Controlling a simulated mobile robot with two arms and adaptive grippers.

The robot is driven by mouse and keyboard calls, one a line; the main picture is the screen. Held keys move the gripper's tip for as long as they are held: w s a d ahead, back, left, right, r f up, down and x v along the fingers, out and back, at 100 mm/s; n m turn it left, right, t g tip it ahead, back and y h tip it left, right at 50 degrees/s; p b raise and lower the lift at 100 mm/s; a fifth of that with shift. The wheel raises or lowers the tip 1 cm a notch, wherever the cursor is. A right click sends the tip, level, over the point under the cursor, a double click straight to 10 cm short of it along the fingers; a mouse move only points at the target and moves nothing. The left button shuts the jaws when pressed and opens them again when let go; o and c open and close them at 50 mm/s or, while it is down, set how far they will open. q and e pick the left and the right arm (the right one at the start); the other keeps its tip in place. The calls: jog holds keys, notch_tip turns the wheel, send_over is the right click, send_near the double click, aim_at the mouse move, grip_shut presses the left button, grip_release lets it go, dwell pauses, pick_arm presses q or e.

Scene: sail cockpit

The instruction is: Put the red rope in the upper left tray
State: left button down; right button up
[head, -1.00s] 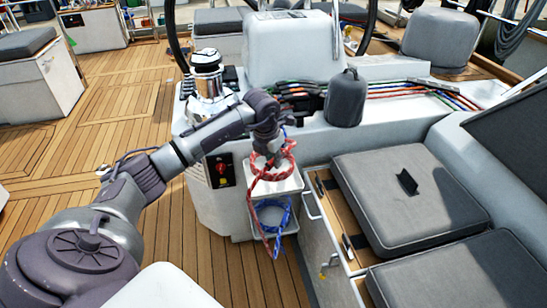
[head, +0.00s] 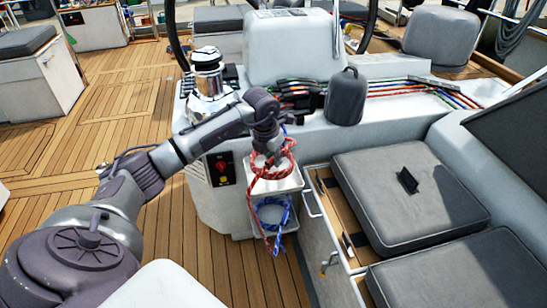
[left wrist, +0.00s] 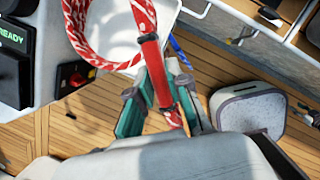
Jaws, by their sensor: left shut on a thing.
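The red rope (head: 267,172) is a coil with white flecks, its tail hanging down. My left gripper (head: 273,156) is shut on it at the upper tray (head: 288,185), a white tray on the console's side. In the left wrist view the teal fingers (left wrist: 160,88) pinch a bound red section of the rope (left wrist: 150,72). The rope's loop lies over the white tray (left wrist: 122,38) there. Whether the tray bears its weight I cannot tell. A lower tray (head: 264,233) holds a blue rope (head: 285,214). My right gripper is not in view.
The console has a red switch (head: 222,167) left of the trays and a chrome winch (head: 208,75) above. A grey-covered winch (head: 346,97) stands to the right. An open-topped locker edge (head: 325,225) and grey seat cushions (head: 410,200) lie right of the trays. Teak deck (head: 110,110) is free at left.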

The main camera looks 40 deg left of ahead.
pick_arm(q)
jog(key=shift+f, duration=0.1)
dwell(0.3)
jog(key=shift+f, duration=0.15)
jog(key=shift+f+b, duration=0.7)
jog(key=shift+f, duration=0.45)
jog(key=shift+f+b, duration=0.7)
jog(key=shift+b, duration=0.05)
jog(key=shift+f, duration=0.2)
